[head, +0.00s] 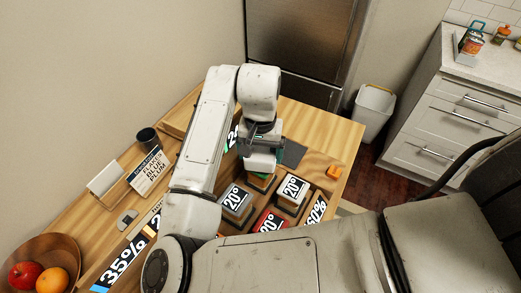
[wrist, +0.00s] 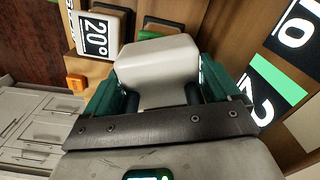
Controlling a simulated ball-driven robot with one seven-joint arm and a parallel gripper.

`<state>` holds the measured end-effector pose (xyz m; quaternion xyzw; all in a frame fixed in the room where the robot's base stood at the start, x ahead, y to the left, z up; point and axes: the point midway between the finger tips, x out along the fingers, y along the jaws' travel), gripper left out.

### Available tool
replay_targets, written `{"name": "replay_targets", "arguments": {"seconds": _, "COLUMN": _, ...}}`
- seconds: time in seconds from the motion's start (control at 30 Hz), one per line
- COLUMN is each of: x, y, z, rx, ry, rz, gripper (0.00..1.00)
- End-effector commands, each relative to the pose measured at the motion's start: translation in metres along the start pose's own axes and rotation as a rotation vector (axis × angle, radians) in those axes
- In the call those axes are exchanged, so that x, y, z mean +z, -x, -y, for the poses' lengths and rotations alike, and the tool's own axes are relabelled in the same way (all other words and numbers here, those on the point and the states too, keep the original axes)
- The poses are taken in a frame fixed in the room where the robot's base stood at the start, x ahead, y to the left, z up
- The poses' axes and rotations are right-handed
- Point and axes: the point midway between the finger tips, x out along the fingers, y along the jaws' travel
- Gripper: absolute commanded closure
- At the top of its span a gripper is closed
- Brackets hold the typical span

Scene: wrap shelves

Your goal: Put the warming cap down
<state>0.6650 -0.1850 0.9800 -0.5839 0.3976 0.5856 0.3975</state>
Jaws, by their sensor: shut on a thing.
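My gripper (head: 264,143) is above the wooden table, near its far right part. Its green-padded fingers (wrist: 160,92) are shut on a pale cream block, apparently the warming cap (wrist: 155,68); in the head view the cap (head: 261,163) hangs below the fingers. Right under it shows a green-edged piece (head: 262,181) among the labelled blocks; I cannot tell whether the cap touches it. A block labelled 20° (head: 293,188) stands to the right, another (head: 236,201) to the left, and a red one (head: 270,222) in front. The cap's underside is hidden.
An orange cube (head: 333,172) sits near the table's right edge. A dark cup (head: 148,138), a text card (head: 152,172) and a fruit bowl (head: 65,250) are on the left. A bin (head: 373,108) stands beyond.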

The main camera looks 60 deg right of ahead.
Motion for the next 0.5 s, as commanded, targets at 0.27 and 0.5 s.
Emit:
{"name": "replay_targets", "arguments": {"seconds": 0.27, "x": -0.0001, "y": -0.0033, "z": 0.0000, "rx": 0.000, "ry": 0.000, "rz": -0.001, "gripper": 0.64}}
{"name": "replay_targets", "arguments": {"seconds": 0.5, "x": 0.0001, "y": -0.0068, "z": 0.0001, "rx": -0.001, "ry": 0.000, "rz": -0.001, "gripper": 0.05}}
